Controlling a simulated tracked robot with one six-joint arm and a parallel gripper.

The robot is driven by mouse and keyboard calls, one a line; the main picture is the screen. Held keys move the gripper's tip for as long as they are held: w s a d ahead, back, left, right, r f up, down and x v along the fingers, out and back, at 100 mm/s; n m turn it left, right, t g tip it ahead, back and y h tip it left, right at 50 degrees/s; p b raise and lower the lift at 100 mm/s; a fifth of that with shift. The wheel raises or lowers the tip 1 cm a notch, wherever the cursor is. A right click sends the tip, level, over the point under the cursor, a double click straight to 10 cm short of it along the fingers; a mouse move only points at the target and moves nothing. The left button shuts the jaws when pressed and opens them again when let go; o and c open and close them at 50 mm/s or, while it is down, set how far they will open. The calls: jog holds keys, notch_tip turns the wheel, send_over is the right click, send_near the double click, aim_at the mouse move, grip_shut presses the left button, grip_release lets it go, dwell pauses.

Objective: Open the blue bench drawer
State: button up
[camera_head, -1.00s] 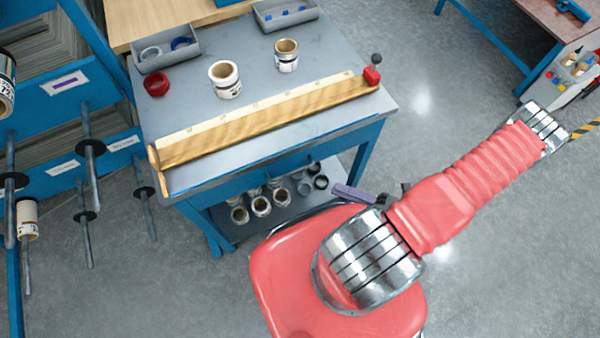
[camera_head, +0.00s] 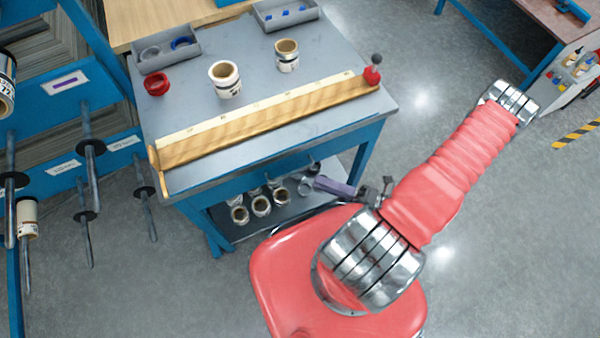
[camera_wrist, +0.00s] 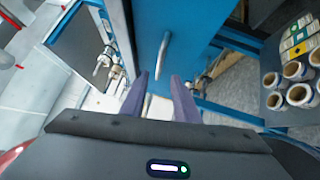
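The blue bench drawer front (camera_wrist: 188,25) fills the upper middle of the wrist view. Its pale metal bar handle (camera_wrist: 163,52) points down toward my gripper. My gripper (camera_wrist: 160,84) has its two purple fingers spread, with nothing between them that I can see held. The handle lines up with the gap, just beyond the fingertips; I cannot tell how far off it is. In the head view a purple finger (camera_head: 335,187) shows beside the blue bench (camera_head: 345,138), below its top. The rest of the gripper is partly hidden behind my arm there.
A wooden-edged ruler bar (camera_head: 265,120) with a red knob (camera_head: 372,76) lies on the bench top. Several rolls stand on the lower shelf (camera_head: 285,215), near my gripper. A rack with rods (camera_head: 90,148) stands at left.

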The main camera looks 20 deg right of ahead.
jog(key=x, duration=0.8)
dwell(0.4)
grip_shut()
jog(key=shift+f, duration=0.1)
dwell(0.5)
